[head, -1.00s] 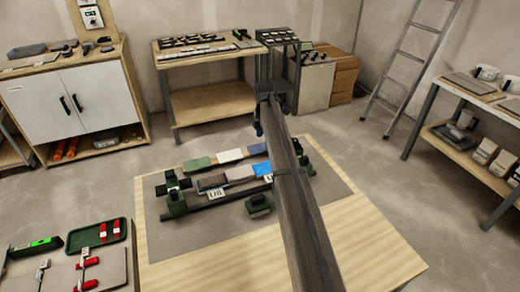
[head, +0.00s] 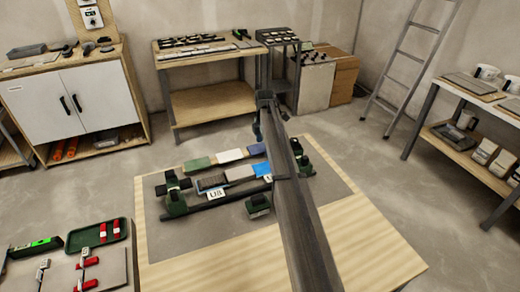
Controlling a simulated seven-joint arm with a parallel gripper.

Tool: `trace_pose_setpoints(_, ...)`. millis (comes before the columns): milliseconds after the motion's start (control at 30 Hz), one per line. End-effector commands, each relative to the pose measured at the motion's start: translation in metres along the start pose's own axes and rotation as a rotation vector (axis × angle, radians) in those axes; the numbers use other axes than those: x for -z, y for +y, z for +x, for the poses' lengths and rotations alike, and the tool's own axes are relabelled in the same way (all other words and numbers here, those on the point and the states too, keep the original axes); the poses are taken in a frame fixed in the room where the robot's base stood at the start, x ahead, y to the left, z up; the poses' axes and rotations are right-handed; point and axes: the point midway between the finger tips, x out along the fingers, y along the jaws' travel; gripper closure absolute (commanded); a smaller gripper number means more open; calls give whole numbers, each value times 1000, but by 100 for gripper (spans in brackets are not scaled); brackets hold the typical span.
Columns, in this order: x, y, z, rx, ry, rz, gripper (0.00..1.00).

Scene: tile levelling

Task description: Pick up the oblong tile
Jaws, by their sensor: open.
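Several tiles lie in two rows in a dark green levelling frame (head: 214,200) on the grey mat. The back row has a green tile (head: 197,164), a white tile (head: 230,155) and a blue-grey tile (head: 257,149). The front row has a dark grey tile (head: 211,182), a lighter grey tile (head: 240,172) and a bright blue tile (head: 262,169). I cannot tell which is the oblong tile. My arm crosses over the right end of the rows and hides part of them. Its far end is above and behind the tiles; the gripper's fingers are hidden behind it.
The grey mat (head: 180,245) lies on a light wooden table (head: 375,255). At the left are a green tray (head: 97,237) with red pieces and a green level (head: 36,247). Dark green clamp blocks (head: 258,205) stand around the tiles. The mat's front is clear.

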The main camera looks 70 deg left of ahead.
Motion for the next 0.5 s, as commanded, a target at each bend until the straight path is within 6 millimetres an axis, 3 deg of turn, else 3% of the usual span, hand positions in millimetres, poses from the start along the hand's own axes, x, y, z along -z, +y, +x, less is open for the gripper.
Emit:
trace_pose_setpoints(300,0,0,1,0,0,0,6)
trace_pose_setpoints(500,0,0,1,0,0,0,25)
